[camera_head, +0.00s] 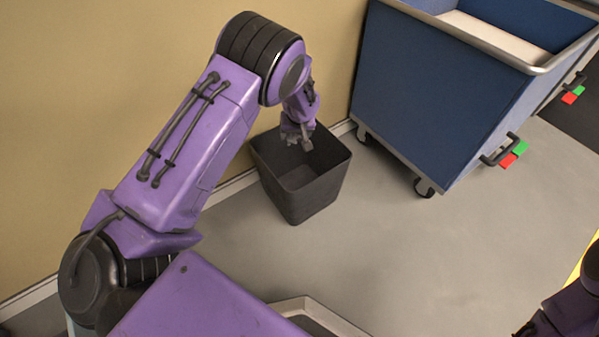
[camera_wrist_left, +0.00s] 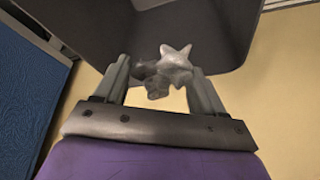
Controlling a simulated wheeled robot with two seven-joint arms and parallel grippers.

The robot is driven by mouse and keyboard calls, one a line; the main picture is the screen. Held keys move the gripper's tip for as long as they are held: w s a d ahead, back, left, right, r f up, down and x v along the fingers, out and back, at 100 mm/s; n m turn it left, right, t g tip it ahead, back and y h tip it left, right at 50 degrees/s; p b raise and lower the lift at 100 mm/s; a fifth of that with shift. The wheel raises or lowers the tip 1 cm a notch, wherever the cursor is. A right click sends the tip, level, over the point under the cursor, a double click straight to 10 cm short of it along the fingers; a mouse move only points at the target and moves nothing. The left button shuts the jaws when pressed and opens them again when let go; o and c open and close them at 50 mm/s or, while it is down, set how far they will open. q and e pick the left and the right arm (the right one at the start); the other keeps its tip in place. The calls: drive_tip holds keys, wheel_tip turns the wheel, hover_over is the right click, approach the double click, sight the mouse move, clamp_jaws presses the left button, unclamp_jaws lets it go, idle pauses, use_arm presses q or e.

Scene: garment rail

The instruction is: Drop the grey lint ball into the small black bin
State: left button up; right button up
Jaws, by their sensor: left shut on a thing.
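The small black bin (camera_head: 302,195) stands upright on the floor by the wall, its open top facing up. My left gripper (camera_head: 298,137) points down over the far part of the bin's opening. In the left wrist view, its two fingers (camera_wrist_left: 160,88) are shut on the grey lint ball (camera_wrist_left: 175,60), a knobbly, star-like lump. The dark bin (camera_wrist_left: 95,30) lies beyond the lint ball there. In the head view the lint ball is too small to tell clearly from the fingers. Part of my right arm shows at the lower right edge; its gripper is not shown.
A blue wheeled cart (camera_head: 440,100) with a metal rim and black handles stands right of the bin. The tan wall (camera_head: 110,80) runs close behind the bin. The grey floor (camera_head: 420,250) in front is clear.

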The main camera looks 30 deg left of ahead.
use_arm(q)
drive_tip(key=o, duration=1.1)
drive_tip(key=p+v, duration=0.4)
drive_tip(key=v, duration=0.6)
drive_tip(key=shift+r+p, duration=0.2)
drive_tip(key=shift+p, duration=0.1)
